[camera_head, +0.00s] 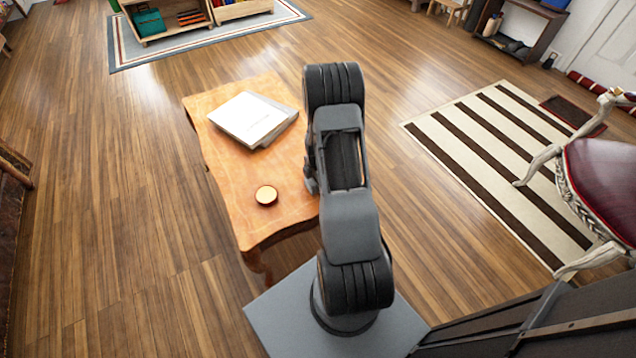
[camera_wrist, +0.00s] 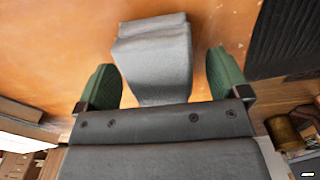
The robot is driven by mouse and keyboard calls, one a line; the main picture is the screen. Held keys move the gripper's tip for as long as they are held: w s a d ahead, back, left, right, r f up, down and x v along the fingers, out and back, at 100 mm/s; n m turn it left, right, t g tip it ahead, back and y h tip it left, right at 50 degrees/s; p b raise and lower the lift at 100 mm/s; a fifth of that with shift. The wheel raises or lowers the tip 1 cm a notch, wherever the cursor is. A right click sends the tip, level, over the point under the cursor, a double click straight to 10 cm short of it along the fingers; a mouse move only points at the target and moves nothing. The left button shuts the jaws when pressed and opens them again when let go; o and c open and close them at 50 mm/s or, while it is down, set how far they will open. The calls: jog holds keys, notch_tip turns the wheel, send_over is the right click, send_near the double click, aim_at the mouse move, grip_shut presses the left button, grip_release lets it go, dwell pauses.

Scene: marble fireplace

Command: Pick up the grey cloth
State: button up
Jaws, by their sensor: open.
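The grey cloth (camera_wrist: 156,45) shows in the wrist view as a folded piece on the orange wooden table (camera_wrist: 60,40). My gripper (camera_wrist: 163,72) is open, with one green finger on each side of the cloth and a visible gap at both sides. The cloth's near end is hidden behind the gripper body. I cannot tell how far the fingertips are above the table. In the head view my arm covers the table's right side, and the cloth does not show there.
On the table (camera_head: 225,185) in the head view lie a stack of white and grey books (camera_head: 252,118) and a small round cream-topped item (camera_head: 266,195). A striped rug (camera_head: 480,140) and a red-seated chair (camera_head: 605,185) stand to the right. The wooden floor at left is clear.

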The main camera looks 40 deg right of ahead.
jog(key=shift+f, duration=0.25)
jog(key=shift+c, duration=0.2)
jog(key=c, duration=1)
jog(key=shift+o, duration=0.2)
jog(key=shift+r, duration=0.15)
jog(key=shift+r, duration=0.25)
jog(key=r, duration=0.1)
jog(key=r+p, duration=0.1)
jog(key=r, duration=0.1)
jog(key=shift+s+r, duration=0.25)
jog(key=shift+s, duration=0.1)
jog(key=s+a+r+p, duration=0.2)
jog(key=s+r, duration=0.6)
jog(key=s, duration=0.5)
jog(key=shift+a+r+p, duration=0.4)
jog(key=shift+a, duration=0.25)
